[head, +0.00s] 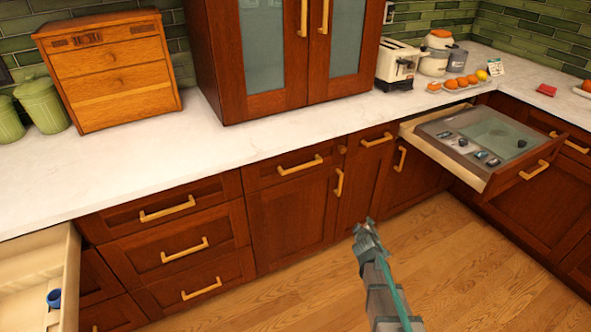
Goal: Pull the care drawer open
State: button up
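Several wooden drawers with brass handles show in the head view, and I cannot tell from any label which is the care drawer. The right-hand drawer (495,184) stands open, with a grey insert (462,128) holding several small dark items. The far-left drawer (68,290) is also open, with a blue cup (54,298) inside. Shut drawers include the three-drawer stack (165,228) and the drawer (290,170) right of it. My gripper (366,228) is over the floor in front of the middle cabinets, apart from every handle. Its fingers are too small to read.
A white counter (240,145) runs above the drawers. It bears a wooden box (112,75), green canisters (42,103), a tall glass-door cabinet (270,60), a toaster (398,64) and fruit (462,82). The wooden floor (460,265) is clear. The open right drawer juts into the room.

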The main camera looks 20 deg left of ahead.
jog(key=w+a+r+n+t+y, duration=0.25)
jog(key=a+r+n+y, duration=0.3)
jog(key=a+r, duration=0.5)
jog(key=n+g+y, duration=0.3)
jog(key=n+y, duration=0.4)
jog(key=n, duration=0.2)
send_near(303, 168)
jog(key=shift+h, duration=0.25)
jog(key=x, duration=0.3)
jog(key=p+x, duration=0.1)
jog(key=x, duration=0.6)
jog(key=shift+w+a+r+p, duration=0.1)
jog(key=shift+a+r+p, duration=0.15)
jog(key=shift+p, duration=0.1)
grip_shut()
